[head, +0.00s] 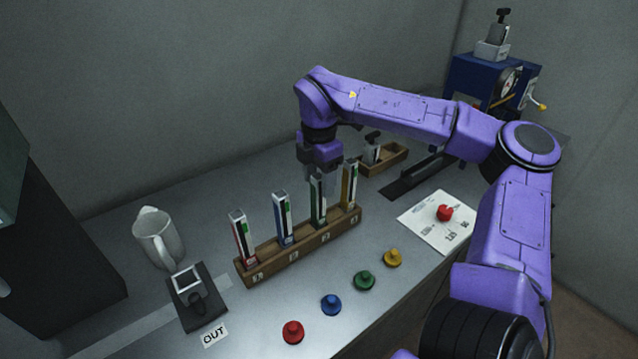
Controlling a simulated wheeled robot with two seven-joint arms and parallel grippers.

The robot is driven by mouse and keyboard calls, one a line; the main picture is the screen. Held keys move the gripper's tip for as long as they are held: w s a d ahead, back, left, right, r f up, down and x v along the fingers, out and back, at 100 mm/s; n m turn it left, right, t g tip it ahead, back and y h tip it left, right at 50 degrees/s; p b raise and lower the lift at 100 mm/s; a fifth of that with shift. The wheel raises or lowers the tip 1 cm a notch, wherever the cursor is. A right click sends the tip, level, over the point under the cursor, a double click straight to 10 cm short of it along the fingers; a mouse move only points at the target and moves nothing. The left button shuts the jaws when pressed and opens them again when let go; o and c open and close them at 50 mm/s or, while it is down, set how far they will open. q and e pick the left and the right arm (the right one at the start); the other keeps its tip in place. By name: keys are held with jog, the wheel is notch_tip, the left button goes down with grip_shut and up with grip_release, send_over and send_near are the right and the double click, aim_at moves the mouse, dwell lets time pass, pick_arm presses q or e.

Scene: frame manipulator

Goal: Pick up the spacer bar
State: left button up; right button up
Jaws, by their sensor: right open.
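Several upright bars stand in slots of a wooden rack (300,247): a red-marked bar (240,238), a blue-marked bar (282,220), a green-marked bar (318,205) and a yellow-marked bar (350,187). I cannot tell for sure which thing is the spacer bar. A small wooden tray (395,160) behind the rack's right end holds a grey block with a dark knob (373,150). My right gripper (321,182) points down, open, by the top of the green-marked bar. Whether its fingers are around or behind that bar is unclear. My left gripper is out of view.
A grey mug (158,238) and a dark stand (199,298) by an OUT label are at left. Red (292,332), blue (331,305), green (364,280) and yellow (393,257) knobs line the front. A paper (425,222) bears a red knob. A blue machine (475,80) stands behind.

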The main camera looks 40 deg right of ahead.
jog(key=shift+w, duration=0.1)
grip_shut()
